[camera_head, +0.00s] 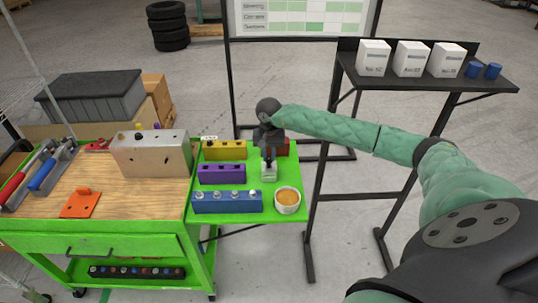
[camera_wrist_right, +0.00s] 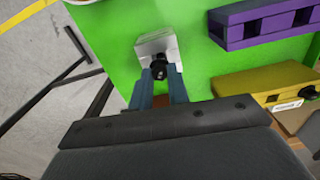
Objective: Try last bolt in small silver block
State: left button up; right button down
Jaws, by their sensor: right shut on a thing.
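The small silver block (camera_head: 269,174) stands on the green side shelf, between the purple block and the bowl. In the right wrist view the silver block (camera_wrist_right: 157,43) is just beyond my fingertips. My right gripper (camera_head: 268,155) reaches down over the block from behind. In the wrist view the right gripper (camera_wrist_right: 160,80) is shut on a dark bolt (camera_wrist_right: 160,70), which is at the block's near edge. I cannot tell whether the bolt is in a hole. My left gripper is not in view.
A yellow block (camera_head: 224,150), a purple block (camera_head: 222,174) and a blue block (camera_head: 227,202) with several silver bolts sit left of the silver block. A white bowl (camera_head: 287,203) with orange contents stands in front. A large silver block (camera_head: 150,156) is on the workbench.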

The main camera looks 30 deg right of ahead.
jog(key=shift+f+b, duration=1.05)
jog(key=shift+f, duration=0.2)
jog(key=c, duration=1.3)
grip_release()
jog(key=shift+o, duration=0.2)
jog(key=shift+r, duration=0.1)
jog(key=shift+r+p, duration=0.55)
jog(key=shift+r, duration=2.4)
